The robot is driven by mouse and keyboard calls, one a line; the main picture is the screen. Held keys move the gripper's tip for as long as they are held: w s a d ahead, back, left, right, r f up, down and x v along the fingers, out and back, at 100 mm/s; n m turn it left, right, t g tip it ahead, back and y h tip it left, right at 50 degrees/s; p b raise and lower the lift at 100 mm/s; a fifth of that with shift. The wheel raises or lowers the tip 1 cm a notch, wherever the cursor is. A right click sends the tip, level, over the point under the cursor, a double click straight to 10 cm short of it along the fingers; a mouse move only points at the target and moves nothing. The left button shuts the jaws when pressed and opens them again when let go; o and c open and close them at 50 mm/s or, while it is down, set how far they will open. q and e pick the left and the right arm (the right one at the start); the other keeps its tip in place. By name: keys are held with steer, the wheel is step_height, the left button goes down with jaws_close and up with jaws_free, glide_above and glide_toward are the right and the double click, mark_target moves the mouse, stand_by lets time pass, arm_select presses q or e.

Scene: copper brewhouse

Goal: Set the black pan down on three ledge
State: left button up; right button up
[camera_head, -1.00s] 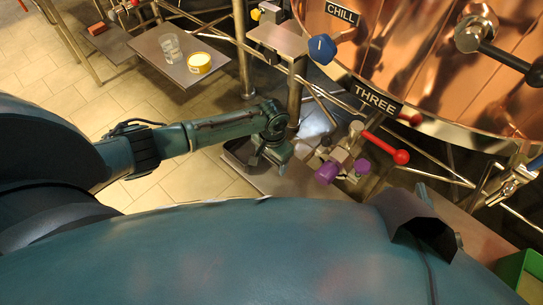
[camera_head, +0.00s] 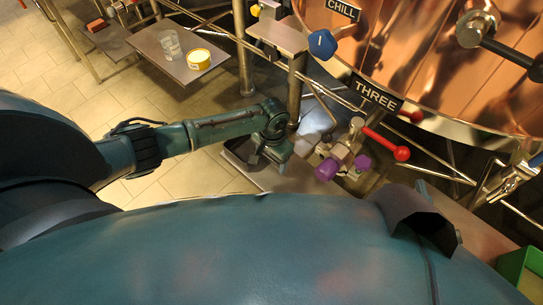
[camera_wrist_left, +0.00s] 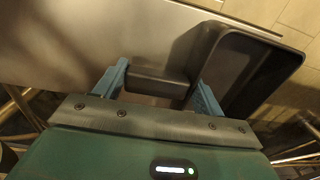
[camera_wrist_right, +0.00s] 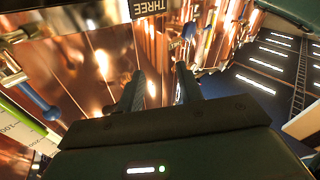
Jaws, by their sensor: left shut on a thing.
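The black pan (camera_wrist_left: 262,68) is a dark, square-sided pan with a short block handle (camera_wrist_left: 150,79). In the left wrist view my left gripper (camera_wrist_left: 163,82) is shut on this handle, with one finger on each side. In the head view my left gripper (camera_head: 274,156) is below and left of the THREE sign (camera_head: 376,95) and hides part of the pan (camera_head: 236,158). The grey metal ledge (camera_wrist_left: 90,40) lies under the handle, and the pan reaches beyond its edge. I cannot tell whether the pan touches the ledge (camera_head: 285,182). My right gripper (camera_wrist_right: 160,75) is open and empty.
Purple knobs (camera_head: 327,169) and a red-handled valve (camera_head: 386,143) stand just right of my left gripper. The copper vessel (camera_head: 430,60) rises behind. Another shelf (camera_head: 165,55) holds a glass (camera_head: 170,43) and a yellow tub (camera_head: 198,59). A green bin (camera_head: 520,270) is at lower right.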

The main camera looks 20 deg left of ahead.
arm_select(q)
steer(key=o, duration=1.5)
steer(key=shift+r, duration=0.2)
steer(key=shift+d+r+p, duration=0.15)
steer(key=shift+r+p, duration=2.8)
steer(key=shift+r, duration=3.4)
arm_select(e)
steer(key=shift+s+d+m+g+h, duration=0.1)
steer(key=shift+d+m+g+h, duration=0.4)
steer(key=shift+g+h, duration=0.3)
steer(key=shift+s+d+m+g+h, duration=0.1)
steer(key=shift+d+m+g+h, duration=0.4)
steer(key=shift+g, duration=0.5)
steer(key=shift+a, duration=0.1)
